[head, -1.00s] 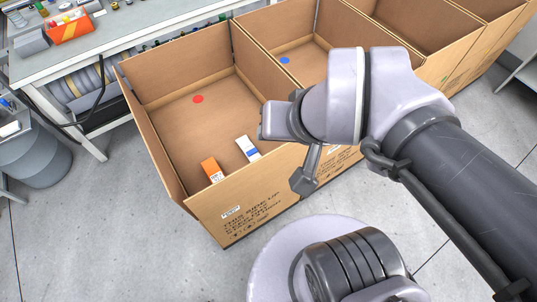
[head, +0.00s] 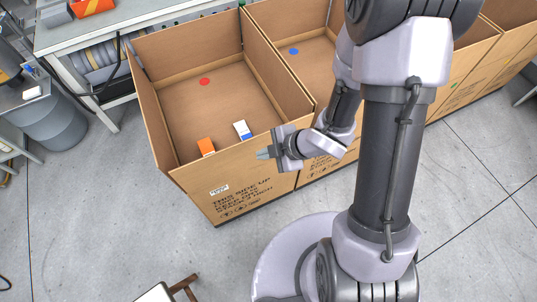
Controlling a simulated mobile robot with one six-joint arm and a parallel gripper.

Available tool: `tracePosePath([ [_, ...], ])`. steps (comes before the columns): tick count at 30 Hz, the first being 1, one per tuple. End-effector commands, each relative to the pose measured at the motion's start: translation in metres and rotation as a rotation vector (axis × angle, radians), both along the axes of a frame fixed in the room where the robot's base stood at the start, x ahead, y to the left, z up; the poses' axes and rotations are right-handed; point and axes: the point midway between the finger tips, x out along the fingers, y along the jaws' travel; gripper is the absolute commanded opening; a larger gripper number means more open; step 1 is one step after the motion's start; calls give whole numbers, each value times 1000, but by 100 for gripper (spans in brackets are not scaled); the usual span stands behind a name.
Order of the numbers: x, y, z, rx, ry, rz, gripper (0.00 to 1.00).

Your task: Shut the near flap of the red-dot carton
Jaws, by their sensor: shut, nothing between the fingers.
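The red-dot carton (head: 232,186) is brown cardboard, open at the top, with a red dot (head: 205,81) inside. The near flap is not clearly told apart from the printed near wall, but nothing covers the opening. My gripper (head: 262,154) is shut and empty, pointing left. It overlaps the carton's near side at the right, just below the top edge in the picture; I cannot tell whether it touches.
A blue-dot carton (head: 318,62) adjoins on the right, partly behind my arm, with more open cartons beyond. A workbench (head: 150,22) stands behind and a grey bin (head: 55,125) at the left. A stool (head: 160,292) shows at the bottom. The floor before the carton is clear.

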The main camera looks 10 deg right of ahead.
Motion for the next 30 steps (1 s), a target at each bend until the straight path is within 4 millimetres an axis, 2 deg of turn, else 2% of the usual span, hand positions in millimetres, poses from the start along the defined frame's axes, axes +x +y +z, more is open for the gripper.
tracePosePath([
  [1, 4, 5, -17, 0, -4, 3, 0],
  [8, 21, 30, -50, 1, 1, 1, 0],
  [12, 44, 37, -44, 0, -4, -1, 0],
  [16, 56, 40, -44, 0, -1, -3, 0],
  [30, 60, 41, -42, -1, 4, -3, 0],
])
